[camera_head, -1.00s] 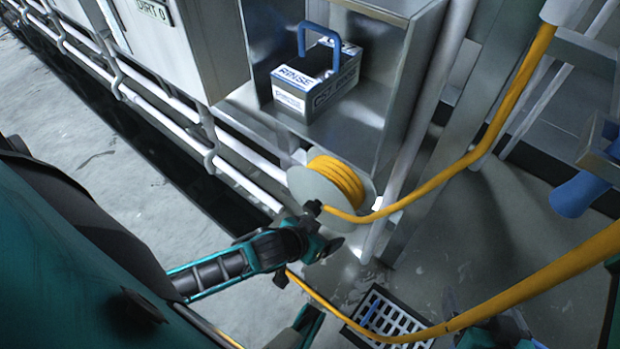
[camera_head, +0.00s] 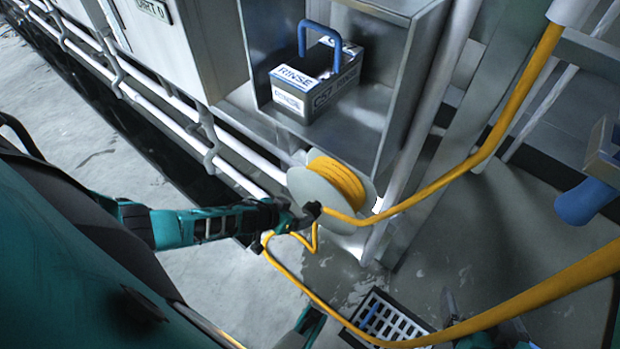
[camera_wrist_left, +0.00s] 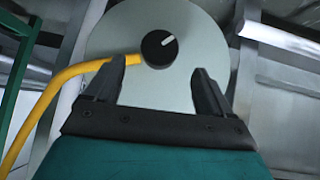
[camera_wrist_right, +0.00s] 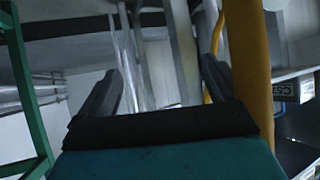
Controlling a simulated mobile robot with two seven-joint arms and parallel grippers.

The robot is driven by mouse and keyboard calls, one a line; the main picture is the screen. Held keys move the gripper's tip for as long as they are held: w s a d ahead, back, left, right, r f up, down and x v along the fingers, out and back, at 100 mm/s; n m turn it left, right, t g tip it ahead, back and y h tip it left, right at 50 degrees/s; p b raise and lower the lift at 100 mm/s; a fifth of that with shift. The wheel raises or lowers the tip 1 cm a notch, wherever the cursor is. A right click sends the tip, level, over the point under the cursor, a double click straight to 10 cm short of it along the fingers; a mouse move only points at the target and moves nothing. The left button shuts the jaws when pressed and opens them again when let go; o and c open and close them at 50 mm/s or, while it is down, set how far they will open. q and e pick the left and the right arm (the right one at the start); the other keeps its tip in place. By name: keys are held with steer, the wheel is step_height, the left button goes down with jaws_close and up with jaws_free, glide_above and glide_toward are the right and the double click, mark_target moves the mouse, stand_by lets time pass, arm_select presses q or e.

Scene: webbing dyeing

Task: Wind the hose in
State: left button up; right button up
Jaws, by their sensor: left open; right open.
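The hose reel (camera_head: 318,178) has pale round flanges and is mounted low beside the cabinet, with several turns of yellow hose (camera_head: 346,185) on it. The hose runs from the reel up to the upper right, and another length loops below my left gripper and across to the lower right. My left gripper (camera_head: 298,216) is at the reel's front face. In the left wrist view a black knob (camera_wrist_left: 158,48) with a white mark lies just beyond its open fingers (camera_wrist_left: 162,75). My right gripper (camera_wrist_right: 160,75) is open and empty, with yellow hose (camera_wrist_right: 248,60) passing beside it.
A grey box marked RINSE (camera_head: 305,98) with a blue handle sits on the cabinet shelf above the reel. White pipes (camera_head: 165,108) run along the wall at left. A floor drain grate (camera_head: 390,322) lies below. A blue cylinder (camera_head: 584,202) is at right.

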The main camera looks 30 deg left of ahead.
mark_target(308, 212)
arm_select(q)
steer(key=b+x, duration=0.3)
steer(key=x, duration=0.3)
steer(key=shift+f+b, duration=0.2)
steer(key=shift+b, duration=0.2)
steer(key=shift+w+d+f+b, duration=0.1)
steer(key=shift+w+f+b, duration=0.15)
steer(key=shift+b, duration=0.05)
steer(key=shift+w+d+f+b, duration=0.1)
steer(key=shift+w+f+b, duration=0.2)
steer(key=shift+w, duration=0.1)
steer(key=shift+r, duration=0.1)
steer(key=c, duration=1)
steer(key=shift+y, duration=0.3)
